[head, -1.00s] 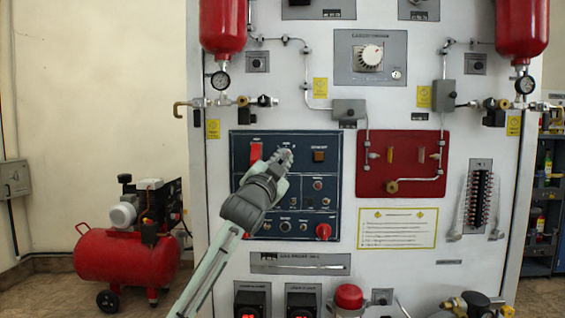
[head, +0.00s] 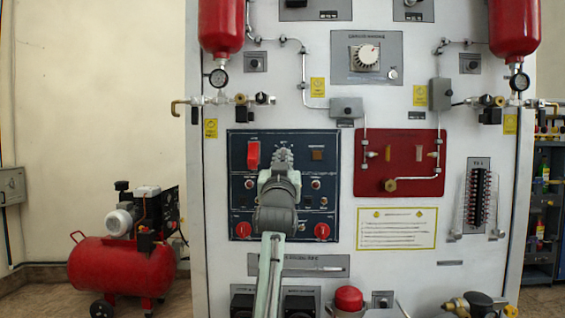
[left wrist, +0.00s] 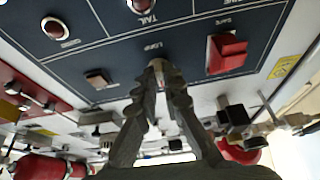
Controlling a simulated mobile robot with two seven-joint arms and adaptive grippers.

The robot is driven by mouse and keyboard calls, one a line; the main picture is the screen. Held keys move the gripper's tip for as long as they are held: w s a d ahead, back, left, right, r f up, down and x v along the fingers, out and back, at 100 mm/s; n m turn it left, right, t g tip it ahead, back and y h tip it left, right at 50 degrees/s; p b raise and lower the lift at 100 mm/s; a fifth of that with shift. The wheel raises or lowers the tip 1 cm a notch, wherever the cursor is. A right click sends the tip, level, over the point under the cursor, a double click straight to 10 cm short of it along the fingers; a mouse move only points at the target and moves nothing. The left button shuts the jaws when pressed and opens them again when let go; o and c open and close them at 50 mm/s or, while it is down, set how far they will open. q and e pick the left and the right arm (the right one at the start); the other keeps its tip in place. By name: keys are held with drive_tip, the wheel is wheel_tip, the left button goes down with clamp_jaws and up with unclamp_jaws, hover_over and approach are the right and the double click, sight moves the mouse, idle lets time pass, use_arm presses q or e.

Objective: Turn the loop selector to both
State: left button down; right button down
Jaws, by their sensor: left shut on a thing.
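The loop selector (left wrist: 157,66) is a small pale knob on the dark blue panel, beside the label LOOP in the left wrist view. My left gripper (left wrist: 160,80) has its two fingertips closed on the knob, one on each side. In the head view my left gripper (head: 283,156) points straight up at the top middle of the blue panel (head: 237,178) and hides the knob. The direction the selector points cannot be read. My right gripper is not in view.
A red guarded switch (head: 252,155) and a brown square button (head: 317,154) flank the selector. Red knobs (head: 322,231) and small buttons sit lower on the panel. A red plate with piping (head: 400,165) is to the right. A red compressor (head: 120,265) stands on the floor at left.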

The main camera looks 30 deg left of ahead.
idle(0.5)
use_arm(q)
drive_tip(key=c, duration=1.6)
unclamp_jaws()
drive_tip(key=shift+c, duration=0.2)
drive_tip(key=v, duration=1.2)
